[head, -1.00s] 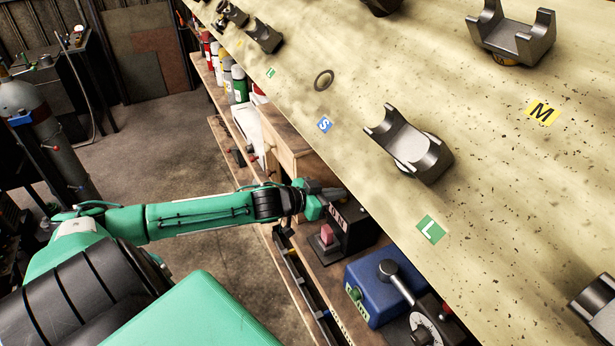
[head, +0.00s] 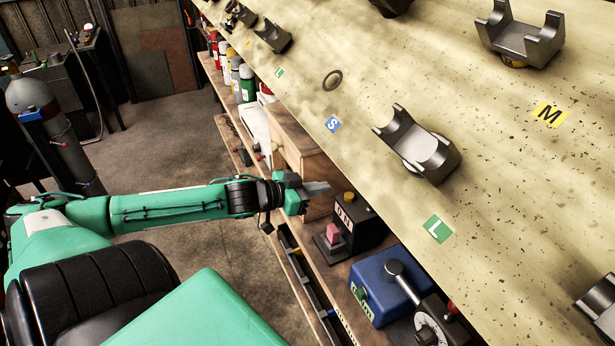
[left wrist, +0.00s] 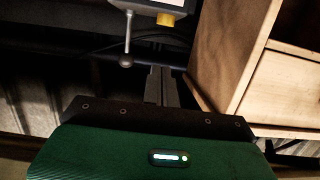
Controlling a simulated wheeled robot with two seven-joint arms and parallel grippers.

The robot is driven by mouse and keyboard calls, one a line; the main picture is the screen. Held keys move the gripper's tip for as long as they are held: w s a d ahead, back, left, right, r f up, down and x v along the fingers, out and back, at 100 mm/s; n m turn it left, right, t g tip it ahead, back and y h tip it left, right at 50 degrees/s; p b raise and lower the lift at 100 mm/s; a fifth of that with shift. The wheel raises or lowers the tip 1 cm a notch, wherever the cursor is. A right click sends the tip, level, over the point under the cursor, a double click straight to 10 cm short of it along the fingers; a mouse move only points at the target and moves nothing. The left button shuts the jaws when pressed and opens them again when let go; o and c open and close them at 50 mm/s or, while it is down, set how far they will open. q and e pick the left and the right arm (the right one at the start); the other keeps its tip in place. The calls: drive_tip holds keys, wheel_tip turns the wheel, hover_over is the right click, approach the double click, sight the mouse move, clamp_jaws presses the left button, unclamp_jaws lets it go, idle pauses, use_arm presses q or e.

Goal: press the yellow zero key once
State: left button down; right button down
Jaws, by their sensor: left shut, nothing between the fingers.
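The yellow key (head: 349,197) sits on top of a small black device (head: 352,228) with a light display, on the wooden shelf below the tabletop. In the left wrist view the yellow key (left wrist: 166,19) shows at the top, beside a metal probe with a round tip (left wrist: 126,60). My left gripper (head: 327,188) is shut and empty, a little to the left of the key in the head view; a gap shows between them. Its closed fingers (left wrist: 162,80) point toward the device in the left wrist view. My right gripper is not in view.
A wooden box (head: 305,160) stands close behind my left gripper. A blue box (head: 382,285) is to the right on the shelf. The speckled tabletop (head: 480,170) with metal cradles overhangs the right side.

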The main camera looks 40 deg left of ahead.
use_arm(q)
drive_tip(key=shift+v, duration=1.55)
drive_tip(key=shift+a+f, duration=0.1)
